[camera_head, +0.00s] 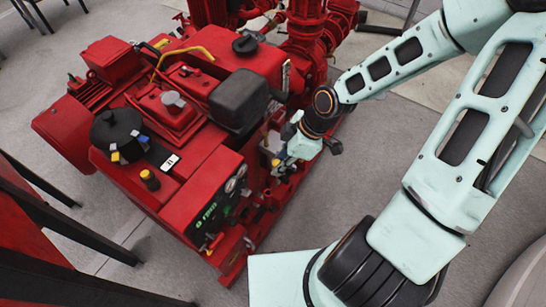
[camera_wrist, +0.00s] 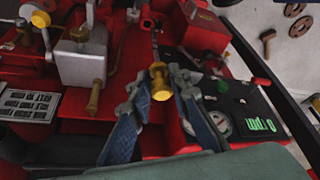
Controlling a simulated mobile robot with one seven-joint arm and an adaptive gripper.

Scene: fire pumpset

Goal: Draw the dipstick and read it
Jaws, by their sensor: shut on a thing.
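My gripper (camera_head: 283,159) is at the near right side of the red pumpset (camera_head: 190,205), beside its engine block. In the wrist view its two blue-grey fingers (camera_wrist: 160,88) close on the yellow dipstick handle (camera_wrist: 160,80). The handle also shows as a small yellow spot in the head view (camera_head: 276,162). A thin dark stem (camera_wrist: 154,45) runs on from the handle towards the engine. I cannot tell how much of the stem is inside the engine. No level mark on it can be read.
The control panel (camera_head: 215,210) with gauges and a green display is close to the gripper; a gauge (camera_wrist: 221,123) and the display (camera_wrist: 262,125) show in the wrist view. A black tank (camera_head: 238,100) stands above. Red pipework (camera_head: 305,35) rises behind. Grey floor (camera_head: 385,150) at right is clear.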

